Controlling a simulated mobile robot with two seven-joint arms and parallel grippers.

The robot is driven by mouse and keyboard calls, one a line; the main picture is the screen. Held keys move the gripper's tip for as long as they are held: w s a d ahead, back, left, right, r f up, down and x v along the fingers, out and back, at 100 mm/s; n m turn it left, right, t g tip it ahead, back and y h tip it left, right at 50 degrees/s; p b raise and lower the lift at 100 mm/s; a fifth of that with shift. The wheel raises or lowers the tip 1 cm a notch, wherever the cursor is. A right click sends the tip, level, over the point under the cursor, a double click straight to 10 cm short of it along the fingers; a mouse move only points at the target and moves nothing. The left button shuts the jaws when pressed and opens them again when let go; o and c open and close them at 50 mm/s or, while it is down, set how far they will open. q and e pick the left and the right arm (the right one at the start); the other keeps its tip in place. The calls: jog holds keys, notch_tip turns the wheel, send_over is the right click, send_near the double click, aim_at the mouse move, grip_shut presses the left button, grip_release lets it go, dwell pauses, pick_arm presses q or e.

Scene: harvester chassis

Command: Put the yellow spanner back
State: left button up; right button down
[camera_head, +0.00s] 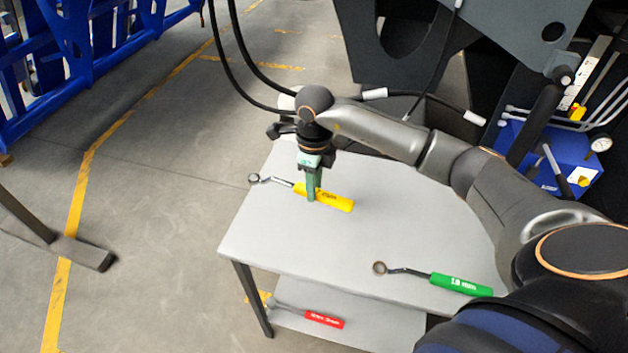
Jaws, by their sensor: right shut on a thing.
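The yellow spanner (335,202) has a yellow handle and a dark ring end pointing left. It is at the far part of the grey table's top (290,240); I cannot tell whether it rests on the surface or is just above it. My right gripper (312,194) points down over the yellow handle, its green fingers shut on it and hiding a small part of it. My right arm reaches in from the right side. My left gripper is not in view.
A green-handled spanner (460,284) lies on the table's near right part. A red-handled spanner (324,319) lies on the lower shelf. A blue box with a gauge (600,143) stands at right. Black hoses (236,62) hang behind my gripper. The table's left and middle are clear.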

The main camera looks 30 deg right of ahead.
dwell(0.4)
notch_tip(320, 180, down, 7)
jog(key=b, duration=0.5)
jog(key=shift+r, duration=0.2)
jog(key=shift+f+b, duration=0.65)
jog(key=shift+b, duration=0.1)
jog(key=c, duration=0.5)
grip_release()
notch_tip(320, 180, up, 12)
jog(key=shift+f, duration=0.1)
jog(key=shift+r, duration=0.35)
jog(key=shift+s, duration=0.1)
